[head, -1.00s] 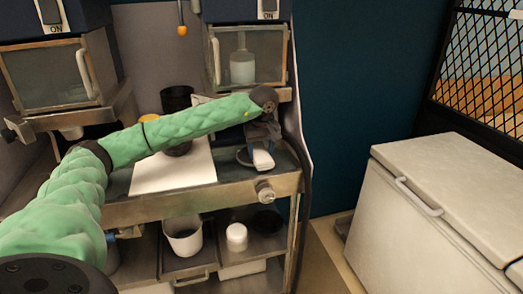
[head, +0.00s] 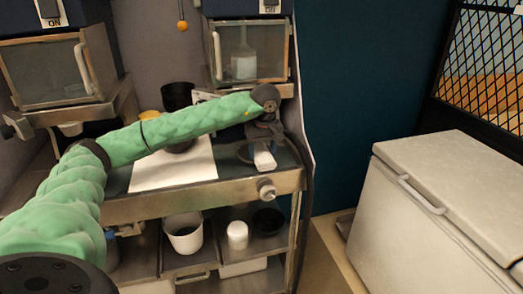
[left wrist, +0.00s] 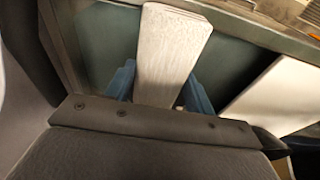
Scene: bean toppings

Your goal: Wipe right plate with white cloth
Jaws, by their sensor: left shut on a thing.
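My left gripper (head: 264,140) is at the right end of the counter, below the right-hand dispenser, pointing down. It is shut on the white cloth (head: 264,160), which shows as a pale flat strip between the blue fingers in the left wrist view (left wrist: 172,45). A dark round rim, which looks like the right plate (head: 244,155), shows just left of the gripper; the arm and gripper hide most of it. I cannot tell whether the cloth touches it. My right gripper is not in view.
A white sheet (head: 165,172) lies on the counter left of the gripper. A black cup (head: 177,95) stands behind my arm. The shelf below holds a white bucket (head: 184,234), a white jar (head: 237,235) and a dark bowl (head: 268,221). A white chest (head: 450,205) stands right.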

